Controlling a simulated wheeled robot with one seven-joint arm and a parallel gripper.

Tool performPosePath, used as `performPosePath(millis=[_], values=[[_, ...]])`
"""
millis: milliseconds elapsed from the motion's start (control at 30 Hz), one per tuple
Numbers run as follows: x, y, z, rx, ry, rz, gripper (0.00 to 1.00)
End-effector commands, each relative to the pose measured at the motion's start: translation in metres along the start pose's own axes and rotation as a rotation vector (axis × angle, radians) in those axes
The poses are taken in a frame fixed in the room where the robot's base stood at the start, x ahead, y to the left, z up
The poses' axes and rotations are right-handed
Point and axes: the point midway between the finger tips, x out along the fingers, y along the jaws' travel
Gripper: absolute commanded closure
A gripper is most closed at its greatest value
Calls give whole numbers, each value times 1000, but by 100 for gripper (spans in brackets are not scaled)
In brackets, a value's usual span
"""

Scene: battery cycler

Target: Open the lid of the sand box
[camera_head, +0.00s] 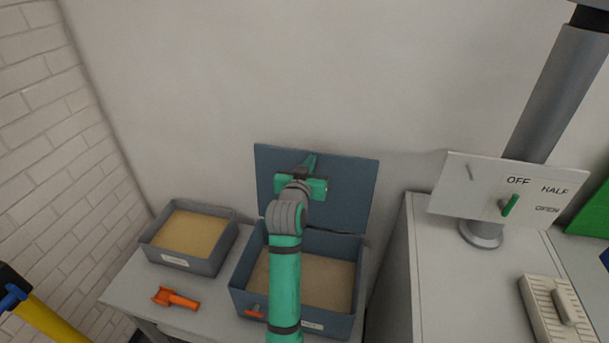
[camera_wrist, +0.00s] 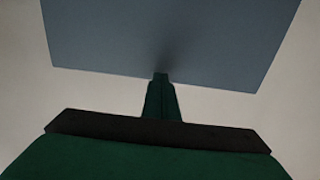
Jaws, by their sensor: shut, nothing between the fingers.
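The sand box (camera_head: 357,297) is a blue-grey box with sand inside, on the table in the middle of the head view. Its lid (camera_head: 350,180) stands upright at the back, close to the wall, so the box is open. The lid also fills the upper part of the wrist view (camera_wrist: 170,35). My gripper (camera_head: 311,163) is green and shut with nothing in it. It is in front of the lid's inner face; I cannot tell whether it touches. In the wrist view the shut fingertips (camera_wrist: 161,78) overlap the lid's edge. My arm hides part of the box.
A smaller grey box (camera_head: 207,264) of sand stands to the left. An orange tool (camera_head: 176,298) lies in front of it. A white cabinet (camera_head: 455,290) stands right, with a lever panel (camera_head: 485,190) marked OFF, HALF and OPEN. The wall is close behind.

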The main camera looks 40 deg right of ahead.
Motion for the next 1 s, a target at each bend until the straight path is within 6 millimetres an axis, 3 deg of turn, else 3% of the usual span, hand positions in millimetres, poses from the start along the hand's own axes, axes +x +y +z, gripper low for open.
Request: performPosePath(millis=[600,1000], values=[[-111,-5,0,0,2,-2,100],[-126,-5,1,-1,0,-2,100]])
